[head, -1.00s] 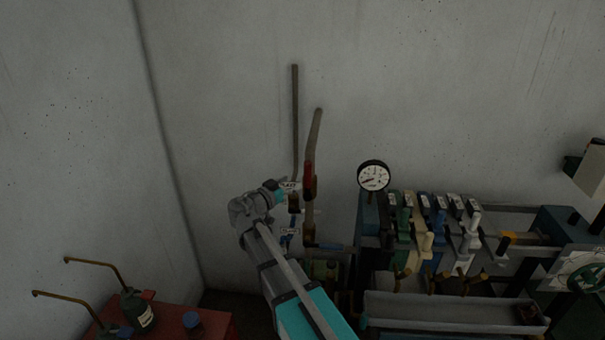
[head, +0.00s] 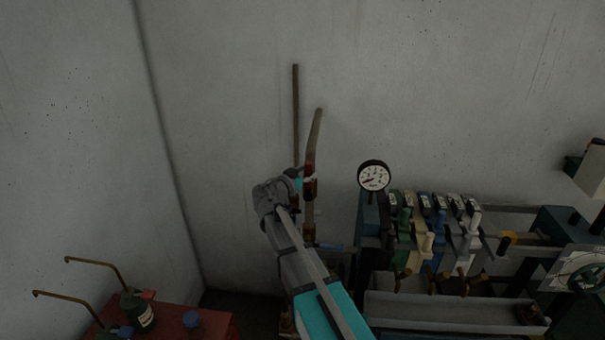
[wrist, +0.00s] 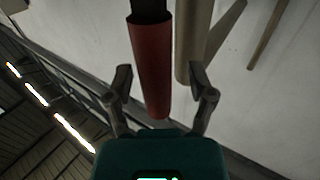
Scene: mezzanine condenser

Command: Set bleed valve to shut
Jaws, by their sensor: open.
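The red valve handle (head: 309,181) stands upright against a pale vertical pipe (head: 312,140) in the head view. In the wrist view the red handle (wrist: 152,70) comes down between the two fingers of my gripper (wrist: 162,92), with a gap on each side. The pale pipe (wrist: 190,42) runs just to the right of it. My gripper (head: 309,178) is open at the red handle in the head view, and its fingers are small there. The bleed valve's name is not readable, so I cannot tell whether this handle belongs to it.
A round gauge (head: 373,176) is right of the pipe. A row of coloured levers (head: 432,225) stands further right above a grey trough (head: 450,311). A blue-handled valve (head: 330,246) sits low by the pipe. Oil cans (head: 137,311) stand on a red surface (head: 170,322) at lower left.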

